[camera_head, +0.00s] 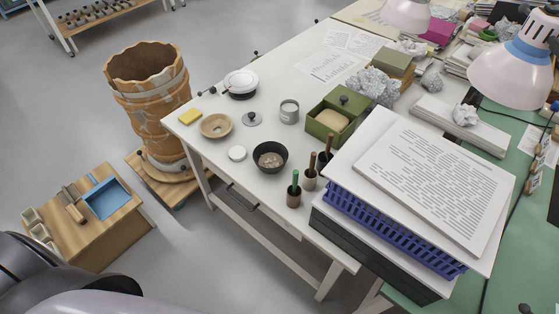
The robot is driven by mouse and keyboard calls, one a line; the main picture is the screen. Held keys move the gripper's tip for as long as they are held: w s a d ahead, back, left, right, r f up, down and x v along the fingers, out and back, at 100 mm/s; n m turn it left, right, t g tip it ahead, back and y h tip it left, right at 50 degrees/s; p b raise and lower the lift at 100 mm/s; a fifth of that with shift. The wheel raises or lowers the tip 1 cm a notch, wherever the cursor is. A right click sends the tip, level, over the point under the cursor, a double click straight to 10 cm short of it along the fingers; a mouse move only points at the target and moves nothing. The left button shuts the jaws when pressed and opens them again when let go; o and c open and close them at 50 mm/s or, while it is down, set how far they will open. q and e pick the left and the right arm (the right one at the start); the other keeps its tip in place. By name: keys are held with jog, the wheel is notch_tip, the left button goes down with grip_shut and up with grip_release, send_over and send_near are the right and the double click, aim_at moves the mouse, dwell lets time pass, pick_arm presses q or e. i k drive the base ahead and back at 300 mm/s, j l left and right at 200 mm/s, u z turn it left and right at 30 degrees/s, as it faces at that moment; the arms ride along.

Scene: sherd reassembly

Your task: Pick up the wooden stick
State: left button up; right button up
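Three small dark cups stand in a slanting row near the white table's front edge. The front cup (294,199) holds an upright green stick (295,178). The middle cup (310,182) holds a brown, wood-coloured stick (312,161), and the back cup (325,160) holds a darker brown stick (329,139). I cannot tell for sure which one is the wooden stick. Neither of my grippers is in view, and nothing is touching the sticks.
Left of the cups sits a dark bowl (270,157). Behind them is an open green box (337,116). A purple basket (390,226) under papers stands close on the right.

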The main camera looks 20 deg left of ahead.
aim_at(313, 155)
jog(key=j+z, duration=0.35)
jog(key=k+j+z, duration=0.15)
jog(key=j+z, duration=0.2)
jog(key=j, duration=0.1)
